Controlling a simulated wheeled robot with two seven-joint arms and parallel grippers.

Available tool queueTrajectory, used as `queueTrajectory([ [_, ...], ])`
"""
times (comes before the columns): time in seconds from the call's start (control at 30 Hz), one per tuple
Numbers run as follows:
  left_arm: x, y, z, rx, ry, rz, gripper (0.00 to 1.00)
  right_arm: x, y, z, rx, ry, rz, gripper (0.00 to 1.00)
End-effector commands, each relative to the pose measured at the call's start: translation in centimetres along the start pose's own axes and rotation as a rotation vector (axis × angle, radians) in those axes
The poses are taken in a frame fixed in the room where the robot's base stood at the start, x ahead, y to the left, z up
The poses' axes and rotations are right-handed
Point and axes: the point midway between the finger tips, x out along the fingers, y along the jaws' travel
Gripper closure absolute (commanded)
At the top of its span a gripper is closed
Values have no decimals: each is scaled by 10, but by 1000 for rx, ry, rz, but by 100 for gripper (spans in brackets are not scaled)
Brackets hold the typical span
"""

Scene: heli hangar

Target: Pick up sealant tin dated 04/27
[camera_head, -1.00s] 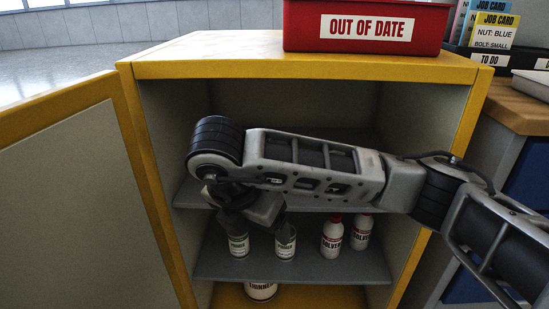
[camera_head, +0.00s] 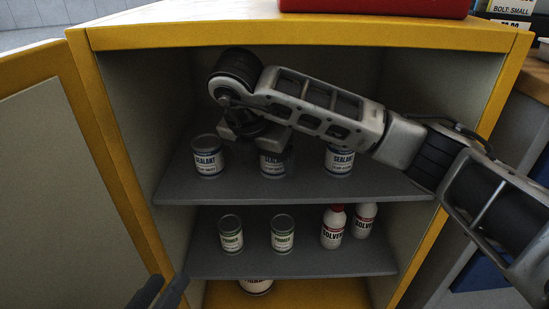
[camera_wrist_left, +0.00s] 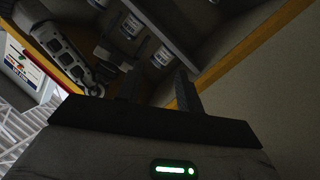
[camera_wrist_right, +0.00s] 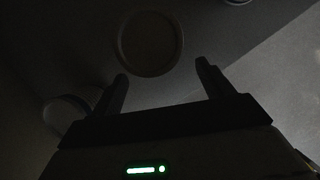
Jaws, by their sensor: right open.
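Three sealant tins with pale labels stand on the upper cabinet shelf: a left one (camera_head: 207,160), a middle one (camera_head: 273,166) partly hidden by my right wrist, and a right one (camera_head: 339,162) partly behind my right arm. Their dates are too small to read. My right gripper (camera_head: 252,130) is at the middle tin, its fingers hidden in the head view. In the right wrist view my right gripper (camera_wrist_right: 163,84) is open, with a round tin top (camera_wrist_right: 150,43) just beyond the gap between its fingers. My left gripper (camera_head: 160,291) is open and empty outside the cabinet, low left.
The lower shelf holds two primer tins (camera_head: 231,236) and two solvent bottles (camera_head: 333,228). Another container (camera_head: 255,286) stands at the bottom. The open door (camera_head: 50,190) is at the left. A red bin (camera_head: 375,7) sits on top.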

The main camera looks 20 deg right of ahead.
Motion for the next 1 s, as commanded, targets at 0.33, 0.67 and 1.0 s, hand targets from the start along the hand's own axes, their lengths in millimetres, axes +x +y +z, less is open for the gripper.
queueTrajectory([
  [0.33, 8, 0, -22, 123, 136, 39, 64, 26, -1, 34, 2, 0, 0, 21],
  [0.67, 8, 2, -27, 141, 153, 41, 64, 26, -1, 35, 2, -1, 0, 37],
  [1.0, 8, 2, -27, 140, 153, 41, 64, 26, 0, 35, 2, -1, 1, 78],
])
